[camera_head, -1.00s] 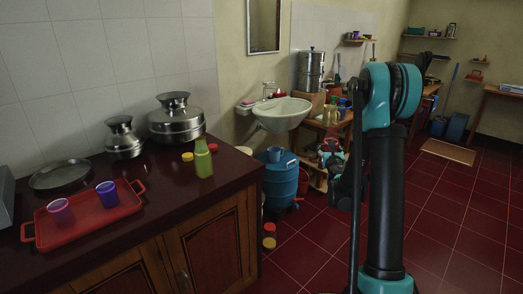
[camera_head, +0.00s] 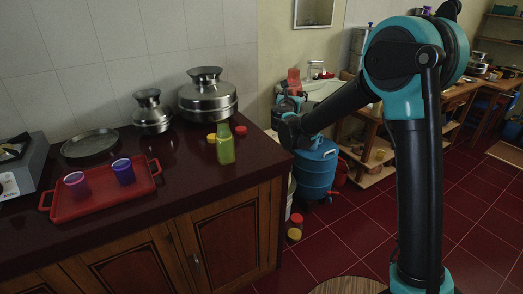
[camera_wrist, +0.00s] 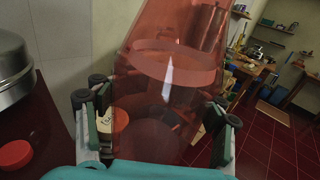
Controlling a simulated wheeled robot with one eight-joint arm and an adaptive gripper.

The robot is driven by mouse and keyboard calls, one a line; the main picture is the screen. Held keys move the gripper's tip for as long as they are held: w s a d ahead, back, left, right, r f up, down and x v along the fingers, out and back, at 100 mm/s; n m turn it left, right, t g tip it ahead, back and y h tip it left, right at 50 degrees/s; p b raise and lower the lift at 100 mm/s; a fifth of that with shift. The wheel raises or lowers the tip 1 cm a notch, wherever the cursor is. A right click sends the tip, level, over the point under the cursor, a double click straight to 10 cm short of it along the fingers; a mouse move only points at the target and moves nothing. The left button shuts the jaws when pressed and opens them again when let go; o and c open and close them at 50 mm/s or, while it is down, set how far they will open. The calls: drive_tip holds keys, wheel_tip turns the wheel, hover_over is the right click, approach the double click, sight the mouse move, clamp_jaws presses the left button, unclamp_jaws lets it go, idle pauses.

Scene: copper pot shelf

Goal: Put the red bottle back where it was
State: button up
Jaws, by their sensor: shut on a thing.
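The red bottle (camera_wrist: 165,75) is see-through and fills the middle of the wrist view. My gripper (camera_wrist: 160,125) is shut on it, with fingers at both sides of its lower part. In the head view the bottle (camera_head: 293,79) rises above my gripper (camera_head: 289,102), roughly upright, in front of the sink. The gripper is at the right of the counter's far corner. Its fingers are small and partly hidden in the head view.
The dark red counter (camera_head: 145,205) holds a green bottle (camera_head: 225,145), red- and yellow-lidded jars (camera_head: 240,131), steel pots (camera_head: 207,96) and a red tray (camera_head: 95,199) with purple cups. A blue drum (camera_head: 315,170) stands on the floor beyond. The counter's front right is clear.

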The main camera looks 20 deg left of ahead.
drive_tip(key=s+a+r, duration=0.5)
drive_tip(key=s+a, duration=0.3)
drive_tip(key=a, duration=0.2)
wheel_tip(320, 180, down, 20)
drive_tip(key=shift+s+a, duration=0.1)
drive_tip(key=shift+s, duration=0.05)
drive_tip(key=shift+f, duration=0.15)
drive_tip(key=o, duration=1.8)
drive_tip(key=shift+s, duration=0.2)
drive_tip(key=shift+s+d, duration=0.2)
drive_tip(key=shift+s, duration=1.6)
drive_tip(key=shift+s+d, duration=0.15)
drive_tip(key=shift+s, duration=1.6)
